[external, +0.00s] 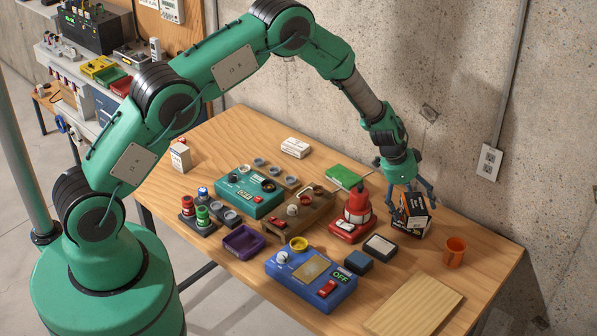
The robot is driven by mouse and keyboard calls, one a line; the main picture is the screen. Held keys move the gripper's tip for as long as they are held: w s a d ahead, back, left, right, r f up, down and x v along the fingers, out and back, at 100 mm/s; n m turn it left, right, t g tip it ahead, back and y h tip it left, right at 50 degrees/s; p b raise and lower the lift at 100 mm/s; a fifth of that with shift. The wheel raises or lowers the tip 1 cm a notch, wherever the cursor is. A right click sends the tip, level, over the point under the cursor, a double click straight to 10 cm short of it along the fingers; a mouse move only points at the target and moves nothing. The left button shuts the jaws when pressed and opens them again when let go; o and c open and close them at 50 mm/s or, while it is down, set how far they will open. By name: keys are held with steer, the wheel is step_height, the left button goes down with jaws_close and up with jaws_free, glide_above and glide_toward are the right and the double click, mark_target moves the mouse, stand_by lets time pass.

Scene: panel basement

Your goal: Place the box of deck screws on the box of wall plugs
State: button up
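My gripper (412,202) is at the right of the table, pointing down, with a finger on each side of a dark box with white lettering (415,207). This box looks tilted. Below it shows a dark and orange-brown part (410,229), and I cannot tell whether that is a second box under it. The labels are too small to read, so I cannot tell which is the deck screws and which the wall plugs. Whether the fingers press on the box is not clear.
An orange cup (455,251) stands right of the boxes. A red device (352,222), a dark-blue block (358,259) and a white-topped block (380,247) are to the left. The concrete wall is close behind.

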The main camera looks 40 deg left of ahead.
steer(key=shift+r, duration=0.1)
stand_by(0.3)
steer(key=b+v, duration=0.2)
steer(key=v, duration=1)
steer(key=shift+w, duration=0.1)
stand_by(0.7)
steer(key=s+a+r+n, duration=0.1)
steer(key=s+a+r, duration=0.4)
steer(key=r, duration=0.5)
steer(key=s+a+r+n+t, duration=0.1)
steer(key=s+a+r, duration=0.2)
steer(key=s+r, duration=0.55)
steer(key=s+a+r+n, duration=0.2)
steer(key=s+a+r, duration=0.25)
steer(key=r, duration=0.75)
steer(key=s+a+r+n+t+y, duration=0.1)
steer(key=s+a+r, duration=0.3)
steer(key=s, duration=0.4)
steer(key=s+a+r+n+y, duration=0.1)
steer(key=s+a+r, duration=0.25)
steer(key=s, duration=0.45)
steer(key=s+a+n, duration=0.1)
steer(key=s+a, duration=0.2)
steer(key=s, duration=0.6)
steer(key=s+a+n+y, duration=0.1)
steer(key=s+a+n, duration=0.1)
steer(key=s, duration=0.7)
steer(key=shift+a+r+n+t, duration=0.2)
steer(key=shift+a+n+t, duration=0.1)
steer(key=shift+a, duration=0.1)
